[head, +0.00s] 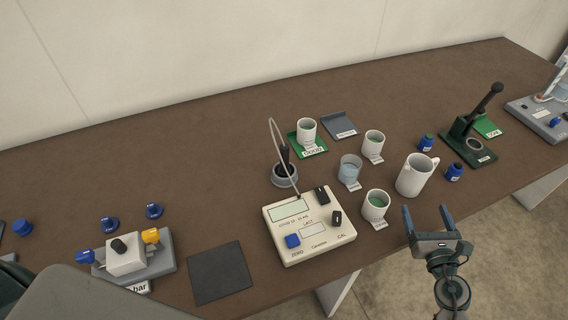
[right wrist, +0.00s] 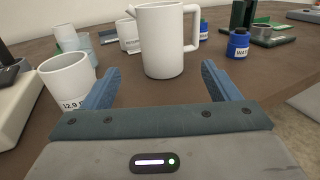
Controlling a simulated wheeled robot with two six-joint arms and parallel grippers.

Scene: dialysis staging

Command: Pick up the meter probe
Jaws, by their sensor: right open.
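The meter probe (head: 285,158) is a dark handle standing upright in a round grey holder (head: 285,178) behind the meter. A pale cable loops from it to the cream conductivity meter (head: 309,226), which has a display, a blue button and dark knobs. In the right wrist view, a dark object (right wrist: 8,68) at the left edge may be a meter knob. My right gripper (head: 428,212) is open and empty at the table's front edge, right of the meter and well apart from the probe. In the right wrist view its blue fingers (right wrist: 160,85) point towards a white jug. My left gripper is not seen.
The white jug (head: 415,175) and cups (head: 376,205), (head: 373,144), (head: 306,132) stand right of and behind the probe, with a clear beaker (head: 350,170). Blue bottles (head: 455,172) and a green press (head: 470,142) are farther right. A dark mat (head: 220,272) lies left of the meter.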

